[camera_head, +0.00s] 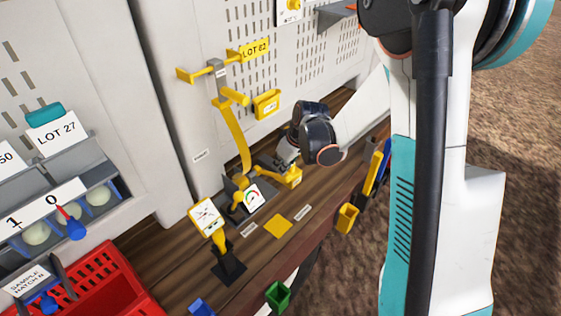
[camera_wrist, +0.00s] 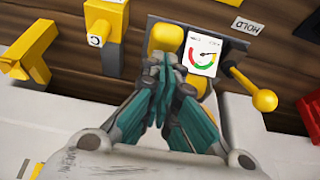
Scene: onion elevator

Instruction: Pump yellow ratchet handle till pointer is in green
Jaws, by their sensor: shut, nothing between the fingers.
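A white gauge card (camera_wrist: 203,52) with a red and green arc stands beside my fingertips in the wrist view. It also shows in the head view (camera_head: 252,197). Its pointer is too small to read surely. A yellow rounded handle end (camera_wrist: 166,36) lies just beyond my fingertips; contact is unclear. A yellow ball-ended lever (camera_wrist: 262,100) is to the right of the gauge. I cannot tell which is the ratchet handle. My gripper (camera_wrist: 163,68) is shut and empty, with teal fingers together. In the head view, my wrist hides most of it.
A yellow block (camera_wrist: 106,28) marked C stands left of my fingers. Another yellow fitting (camera_wrist: 32,48) is farther left. In the head view, a card on a yellow stand (camera_head: 207,217) is on the wooden bench (camera_head: 180,262), and a red crate (camera_head: 105,282) is at lower left.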

